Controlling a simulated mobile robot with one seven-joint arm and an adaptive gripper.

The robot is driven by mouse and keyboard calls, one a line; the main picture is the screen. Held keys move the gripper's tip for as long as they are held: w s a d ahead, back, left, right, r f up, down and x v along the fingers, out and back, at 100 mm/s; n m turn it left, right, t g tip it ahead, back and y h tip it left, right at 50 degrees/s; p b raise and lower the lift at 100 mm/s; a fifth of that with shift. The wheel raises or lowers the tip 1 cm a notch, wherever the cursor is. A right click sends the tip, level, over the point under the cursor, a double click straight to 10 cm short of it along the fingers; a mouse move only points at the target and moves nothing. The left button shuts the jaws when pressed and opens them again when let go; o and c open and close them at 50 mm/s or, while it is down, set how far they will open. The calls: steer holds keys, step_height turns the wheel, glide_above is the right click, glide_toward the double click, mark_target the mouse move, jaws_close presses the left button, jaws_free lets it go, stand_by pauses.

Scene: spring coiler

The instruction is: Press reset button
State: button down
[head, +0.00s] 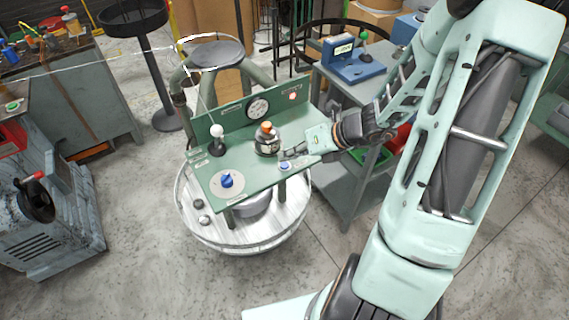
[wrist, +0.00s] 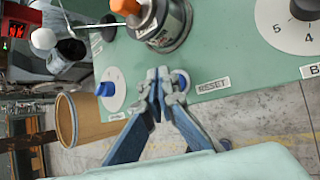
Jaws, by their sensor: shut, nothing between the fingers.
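The green control panel (head: 240,175) stands on a round white base. A blue button (wrist: 184,79) sits just left of that label, partly hidden behind my fingertip. In the head view the blue button (head: 284,166) is at the panel's right front edge. My gripper (wrist: 158,82) is shut and empty, its fingertips beside the button and overlapping it in the wrist view. In the head view my gripper (head: 286,155) is at the button's far side. Whether it touches the button I cannot tell.
A black device with an orange top (head: 267,138) stands just left of my gripper. The panel also bears a blue knob (head: 227,181), a white-ball lever (head: 217,131) and a gauge (head: 258,108). A grey table (head: 349,196) stands to the right.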

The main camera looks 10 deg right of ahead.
mark_target(287, 165)
steer(key=shift+f, duration=0.15)
stand_by(0.5)
steer(key=shift+f+b, duration=0.3)
steer(key=shift+f+b, duration=0.3)
steer(key=shift+f, duration=0.05)
stand_by(0.6)
steer(key=shift+r, duration=0.1)
steer(key=shift+r+p, duration=0.7)
steer(key=shift+p, duration=0.15)
steer(key=shift+r, duration=0.1)
step_height(287, 165, up, 5)
steer(key=p, duration=0.4)
steer(key=shift+p, duration=0.35)
stand_by(0.4)
